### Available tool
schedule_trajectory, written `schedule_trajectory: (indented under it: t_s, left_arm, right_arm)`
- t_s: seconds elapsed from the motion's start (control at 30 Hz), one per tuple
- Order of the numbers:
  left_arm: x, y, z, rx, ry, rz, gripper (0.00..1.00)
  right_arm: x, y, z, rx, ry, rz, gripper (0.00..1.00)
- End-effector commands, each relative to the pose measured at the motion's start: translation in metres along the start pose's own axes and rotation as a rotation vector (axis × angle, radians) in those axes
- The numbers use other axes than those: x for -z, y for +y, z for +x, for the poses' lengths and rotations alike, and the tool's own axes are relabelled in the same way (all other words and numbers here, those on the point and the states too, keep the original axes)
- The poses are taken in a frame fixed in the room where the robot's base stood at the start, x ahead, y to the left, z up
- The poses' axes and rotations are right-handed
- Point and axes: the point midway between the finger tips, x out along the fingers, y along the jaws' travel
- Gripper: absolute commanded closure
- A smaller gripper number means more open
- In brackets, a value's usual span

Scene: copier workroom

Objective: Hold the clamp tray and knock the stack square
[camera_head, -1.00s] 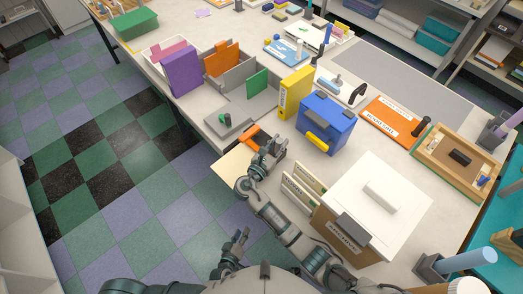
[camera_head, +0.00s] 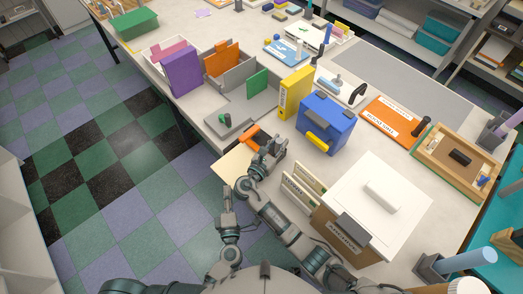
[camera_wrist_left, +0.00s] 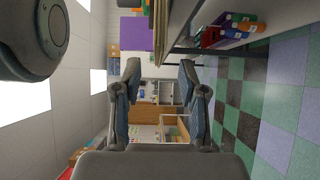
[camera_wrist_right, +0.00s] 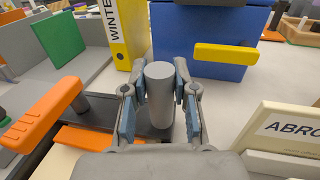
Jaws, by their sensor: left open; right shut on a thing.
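The clamp tray shows in the right wrist view as a dark flat base (camera_wrist_right: 100,108) with an orange lever (camera_wrist_right: 40,115) at its left and an upright grey cylinder (camera_wrist_right: 160,90). My right gripper (camera_wrist_right: 160,118) is shut on the cylinder, with a finger on either side. The cream paper stack (camera_head: 231,166) juts past the table's front edge. Its layered edge appears at the top of the left wrist view (camera_wrist_left: 161,25). My left gripper (camera_head: 226,191) is open and empty, below the stack in the picture.
A blue box (camera_head: 325,125) with a yellow handle and a yellow binder (camera_head: 295,92) stand behind the clamp tray. A white-lidded box (camera_head: 375,205) stands to the right, beside cream labelled pieces (camera_head: 300,185). Open floor (camera_head: 130,200) lies left of the table.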

Motion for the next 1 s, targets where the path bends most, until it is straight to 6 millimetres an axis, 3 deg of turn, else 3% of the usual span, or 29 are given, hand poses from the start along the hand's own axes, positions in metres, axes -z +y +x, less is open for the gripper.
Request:
schedule_trajectory:
  t_s: [0.3,0.5,0.93,1.0]
  left_arm:
    - [0.0,0.001,0.052,-0.002,-0.001,0.001,0.58]
    - [0.0,0.0,0.072,-0.001,-0.001,0.002,0.58]
    - [0.0,-0.001,0.08,0.0,-0.001,0.002,0.58]
    - [0.0,-0.001,0.08,0.0,-0.001,0.002,0.73]
  right_arm:
    - [0.004,-0.001,-0.001,0.001,0.007,-0.005,1.0]
    - [0.004,-0.001,-0.001,0.001,0.007,-0.005,1.0]
    - [0.005,-0.001,-0.001,0.001,0.008,-0.005,1.0]
    - [0.005,-0.001,-0.001,0.001,0.008,-0.005,1.0]
